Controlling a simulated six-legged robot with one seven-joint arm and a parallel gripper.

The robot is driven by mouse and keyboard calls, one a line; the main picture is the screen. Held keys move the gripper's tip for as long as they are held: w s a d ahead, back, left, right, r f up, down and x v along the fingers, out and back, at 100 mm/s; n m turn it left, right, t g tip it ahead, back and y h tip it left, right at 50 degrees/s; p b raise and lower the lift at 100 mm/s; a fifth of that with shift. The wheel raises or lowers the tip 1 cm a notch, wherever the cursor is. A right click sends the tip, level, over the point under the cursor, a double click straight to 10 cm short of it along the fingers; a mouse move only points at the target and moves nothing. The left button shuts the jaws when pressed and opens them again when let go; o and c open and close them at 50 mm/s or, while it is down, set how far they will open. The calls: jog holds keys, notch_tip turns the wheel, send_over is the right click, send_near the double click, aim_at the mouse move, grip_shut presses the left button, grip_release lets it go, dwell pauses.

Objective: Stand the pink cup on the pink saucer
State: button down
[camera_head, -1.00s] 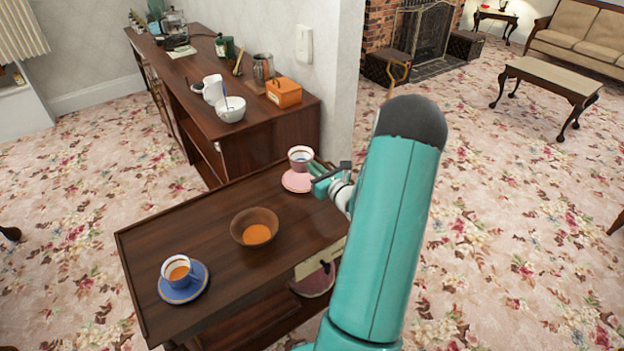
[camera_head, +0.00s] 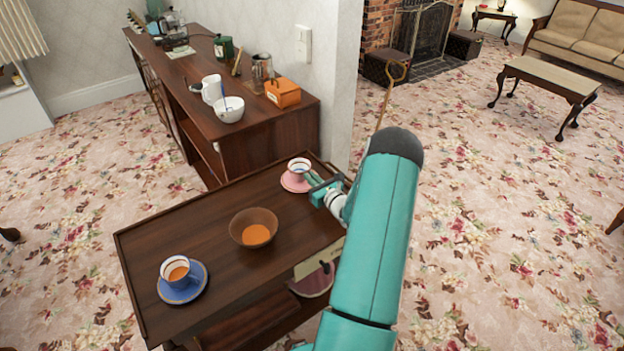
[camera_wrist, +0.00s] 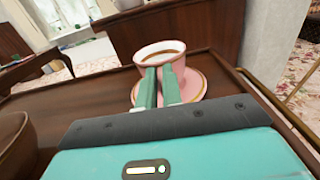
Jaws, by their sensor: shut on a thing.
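The pink cup (camera_head: 299,167) is upright over the pink saucer (camera_head: 291,183) at the far right corner of the dark wooden trolley top (camera_head: 190,225). In the wrist view the cup (camera_wrist: 178,48) holds a brown liquid, and the saucer (camera_wrist: 196,88) shows below and around it. The cup looks down on the saucer, but its base is hidden behind the fingers, so I cannot tell whether it touches. My gripper (camera_head: 313,181) is at the near right side of the cup. In the wrist view its green fingers (camera_wrist: 159,78) are shut on the cup.
A brown bowl (camera_head: 254,221) stands mid-trolley, and a blue cup (camera_head: 176,269) on a blue saucer (camera_head: 199,287) stands at the near left. A sideboard (camera_head: 250,135) with several items stands behind. The trolley has a raised rim.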

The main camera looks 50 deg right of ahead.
jog(key=shift+f, duration=0.1)
jog(key=c, duration=1.6)
grip_release()
jog(key=shift+o, duration=0.2)
jog(key=v, duration=1.2)
